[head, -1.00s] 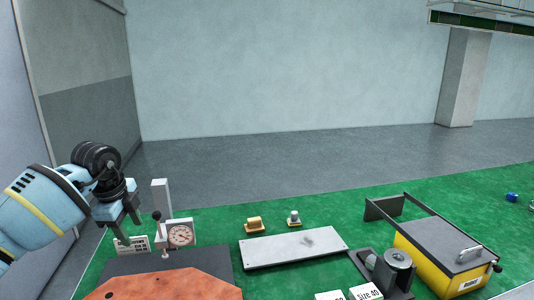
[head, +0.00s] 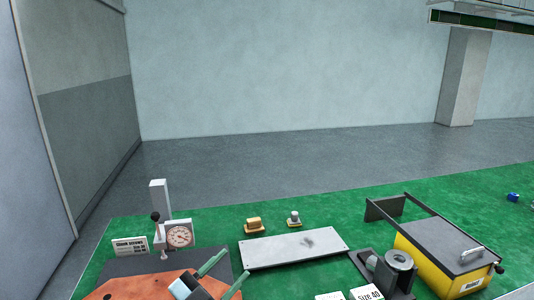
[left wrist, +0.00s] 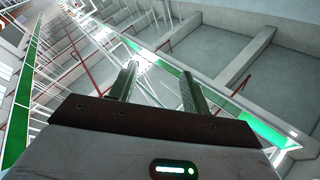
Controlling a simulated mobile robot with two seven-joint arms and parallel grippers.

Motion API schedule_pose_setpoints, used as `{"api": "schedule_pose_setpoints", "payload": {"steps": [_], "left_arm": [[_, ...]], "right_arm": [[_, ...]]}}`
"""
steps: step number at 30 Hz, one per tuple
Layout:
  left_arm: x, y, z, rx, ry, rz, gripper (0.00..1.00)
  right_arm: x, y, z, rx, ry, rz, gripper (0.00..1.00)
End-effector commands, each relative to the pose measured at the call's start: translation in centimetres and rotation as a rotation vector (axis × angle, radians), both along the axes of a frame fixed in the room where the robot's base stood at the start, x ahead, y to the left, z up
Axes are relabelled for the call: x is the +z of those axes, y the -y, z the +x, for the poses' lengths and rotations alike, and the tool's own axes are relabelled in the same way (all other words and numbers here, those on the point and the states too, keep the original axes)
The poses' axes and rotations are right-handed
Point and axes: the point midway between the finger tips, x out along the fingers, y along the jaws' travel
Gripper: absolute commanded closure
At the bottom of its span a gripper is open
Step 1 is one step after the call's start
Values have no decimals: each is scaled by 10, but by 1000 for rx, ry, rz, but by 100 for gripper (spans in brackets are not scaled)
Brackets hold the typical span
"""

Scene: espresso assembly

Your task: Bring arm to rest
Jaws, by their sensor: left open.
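My left gripper (head: 229,267) shows at the bottom of the head view, in front of the orange board (head: 125,287). Its two fingers point up and to the right, spread apart with nothing between them. Most of the left arm is outside the picture. In the left wrist view the same gripper (left wrist: 158,75) shows two separate fingers with an empty gap, facing the room's upper structure and walls. My right gripper is not in view.
A dial gauge stand (head: 180,236) and a sign (head: 130,247) stand at the left of the green table (head: 350,212). A grey plate (head: 280,250) lies in the middle. A yellow box (head: 430,264) and a grey cylindrical fixture (head: 399,260) stand at the right.

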Motion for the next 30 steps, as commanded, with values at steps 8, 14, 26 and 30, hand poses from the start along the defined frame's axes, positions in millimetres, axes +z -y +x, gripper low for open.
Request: {"api": "schedule_pose_setpoints", "payload": {"steps": [8, 14, 26, 30], "left_arm": [[-80, -84, -39, 484, -362, -173, 52], [-164, -133, -111, 747, -764, -128, 52], [-255, -158, -291, 848, -1469, 127, 52], [-260, -156, -331, 818, -1604, 188, 52]], "right_arm": [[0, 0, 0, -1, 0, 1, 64], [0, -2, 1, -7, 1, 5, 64], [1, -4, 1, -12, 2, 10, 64], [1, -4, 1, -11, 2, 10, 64]]}}
